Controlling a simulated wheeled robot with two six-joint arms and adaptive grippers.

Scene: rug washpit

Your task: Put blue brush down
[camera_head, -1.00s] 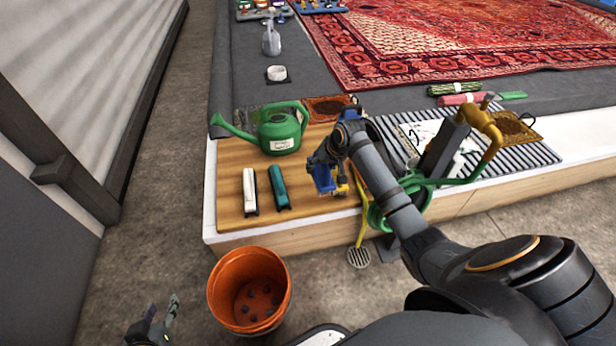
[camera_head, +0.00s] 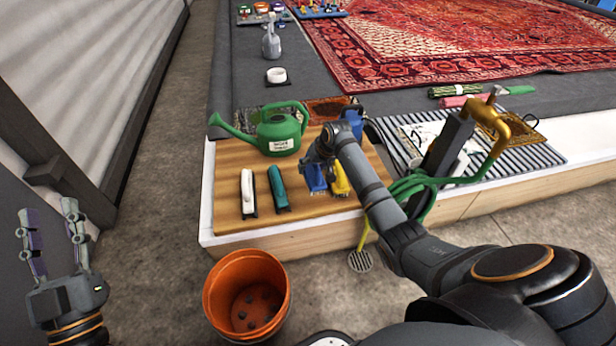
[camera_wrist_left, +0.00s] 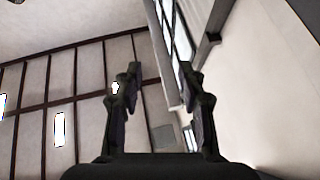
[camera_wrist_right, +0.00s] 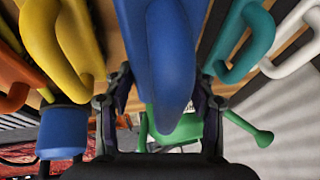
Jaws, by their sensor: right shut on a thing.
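The blue brush (camera_head: 316,178) is on or just over the wooden board (camera_head: 230,220), between the teal brush (camera_head: 279,188) and the yellow brush (camera_head: 340,180). My right gripper (camera_head: 318,160) is shut on it from above. In the right wrist view the blue brush (camera_wrist_right: 165,60) fills the middle between the two fingers. I cannot tell whether its underside touches the board. A white brush (camera_head: 248,192) lies left of the teal one. My left gripper (camera_head: 52,235) is open and empty at the far left, raised; its fingers (camera_wrist_left: 155,100) show apart in its wrist view.
A green watering can (camera_head: 278,132) stands behind the brushes. A blue container (camera_head: 352,118) is behind my right gripper. A green hose (camera_head: 410,185) and brass tap (camera_head: 492,125) are to the right. An orange bucket (camera_head: 247,295) stands on the floor in front.

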